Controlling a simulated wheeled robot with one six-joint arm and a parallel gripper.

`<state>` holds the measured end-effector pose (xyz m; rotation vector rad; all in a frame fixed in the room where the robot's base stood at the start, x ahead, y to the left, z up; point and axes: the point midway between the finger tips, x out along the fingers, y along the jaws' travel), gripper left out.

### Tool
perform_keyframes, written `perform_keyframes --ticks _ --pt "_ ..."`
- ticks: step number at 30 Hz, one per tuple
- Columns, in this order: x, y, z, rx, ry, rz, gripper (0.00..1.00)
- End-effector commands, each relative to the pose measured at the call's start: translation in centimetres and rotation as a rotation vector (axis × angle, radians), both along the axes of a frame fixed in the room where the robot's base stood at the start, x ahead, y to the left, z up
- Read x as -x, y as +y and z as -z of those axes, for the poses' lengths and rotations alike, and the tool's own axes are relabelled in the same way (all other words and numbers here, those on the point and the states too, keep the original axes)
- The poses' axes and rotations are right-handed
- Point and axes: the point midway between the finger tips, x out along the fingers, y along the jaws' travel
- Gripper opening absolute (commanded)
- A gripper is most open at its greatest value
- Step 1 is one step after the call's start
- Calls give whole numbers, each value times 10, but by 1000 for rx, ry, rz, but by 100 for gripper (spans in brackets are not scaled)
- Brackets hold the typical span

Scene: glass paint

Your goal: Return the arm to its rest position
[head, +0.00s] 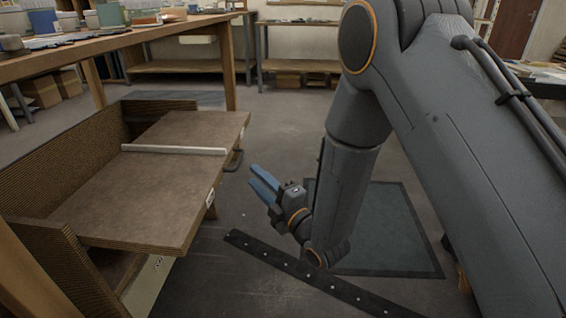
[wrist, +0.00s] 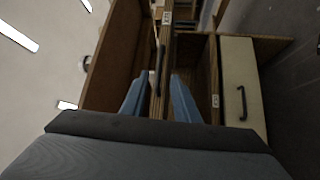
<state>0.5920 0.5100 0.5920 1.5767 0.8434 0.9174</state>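My gripper (head: 254,176) hangs at the end of my grey bent arm in the head view, to the right of a wooden drawer unit. Its two blue fingers are apart with nothing between them. In the wrist view the gripper (wrist: 157,78) also shows a clear gap between its fingers. The fingers point toward the drawer unit and are apart from it in the head view.
The brown board-like drawer top (head: 150,190) juts out left of my gripper, with a pale strip (head: 174,150) across it. A pale drawer front (wrist: 240,88) with a dark handle shows in the wrist view. A dark perforated strip (head: 300,268) and green mat (head: 385,225) lie on the floor.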

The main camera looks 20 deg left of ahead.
Motion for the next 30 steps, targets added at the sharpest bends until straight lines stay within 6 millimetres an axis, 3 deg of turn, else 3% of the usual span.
perform_keyframes --ticks 8,14,19,23,30 --pt "-6 -1 -2 30 65 15 28" --pt "-19 -19 -1 142 375 118 28" --pt "-14 -59 5 216 708 276 28" --pt "4 -100 8 245 965 429 28" --pt "72 -185 6 250 1418 762 28"
